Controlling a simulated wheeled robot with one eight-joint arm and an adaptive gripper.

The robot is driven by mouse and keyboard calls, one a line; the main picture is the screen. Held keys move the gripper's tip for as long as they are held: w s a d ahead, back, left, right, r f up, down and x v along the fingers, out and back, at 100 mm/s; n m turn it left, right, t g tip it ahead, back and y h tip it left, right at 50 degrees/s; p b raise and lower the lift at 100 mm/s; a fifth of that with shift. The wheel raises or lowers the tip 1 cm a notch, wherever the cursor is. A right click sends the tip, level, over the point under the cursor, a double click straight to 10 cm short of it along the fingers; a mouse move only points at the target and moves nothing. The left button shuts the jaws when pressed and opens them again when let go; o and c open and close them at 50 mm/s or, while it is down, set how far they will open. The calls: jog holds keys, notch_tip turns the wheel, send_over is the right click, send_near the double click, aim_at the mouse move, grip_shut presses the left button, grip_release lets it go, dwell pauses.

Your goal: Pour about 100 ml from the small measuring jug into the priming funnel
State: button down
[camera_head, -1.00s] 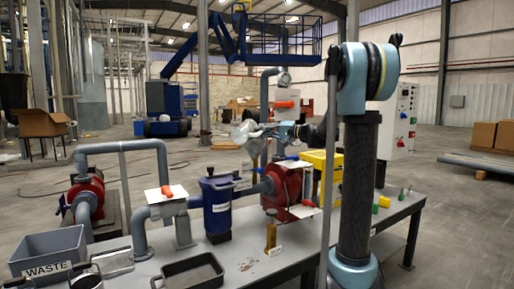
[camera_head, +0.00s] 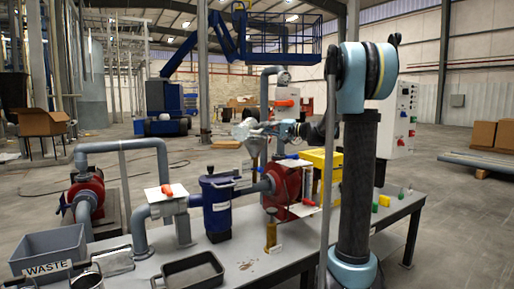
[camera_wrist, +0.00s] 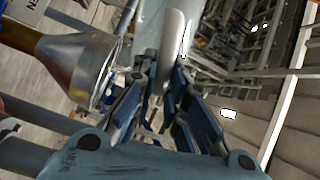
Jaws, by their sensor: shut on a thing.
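My gripper (camera_wrist: 165,95) is shut on the pale curved handle of the small measuring jug (camera_wrist: 150,20). In the wrist view the jug's clear body is at the top edge, mostly cut off. In the head view the jug (camera_head: 243,128) is held in the air at the end of my arm, left of my gripper (camera_head: 268,128), and looks tilted. A funnel (camera_wrist: 92,68) with a flared grey mouth and an amber-brown lower part is left of my fingers in the wrist view, apart from them. The jug's liquid level and any stream cannot be made out.
The bench below holds a grey waste bin (camera_head: 48,251), a dark tray (camera_head: 190,272), a blue filter housing (camera_head: 217,207), a red pump (camera_head: 285,186) and a brass cylinder (camera_head: 271,234). A control panel (camera_head: 402,118) stands at the right. Pipes rise near the jug.

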jog(key=shift+w+d+r+m, duration=0.15)
jog(key=shift+w+m, duration=0.15)
jog(key=shift+w, duration=0.05)
dwell(0.6)
jog(key=shift+s+a+f+n, duration=0.25)
jog(key=shift+s+a+n, duration=0.1)
jog(key=shift+s+n, duration=0.3)
jog(key=shift+s+f+n, duration=0.15)
jog(key=shift+s+n, duration=0.15)
jog(key=shift+n, duration=0.15)
jog(key=shift+a+f+n, duration=0.1)
jog(key=shift+f+n, duration=0.15)
jog(key=shift+n, duration=0.25)
jog(key=shift+r+n, duration=0.55)
jog(key=shift+n, duration=0.45)
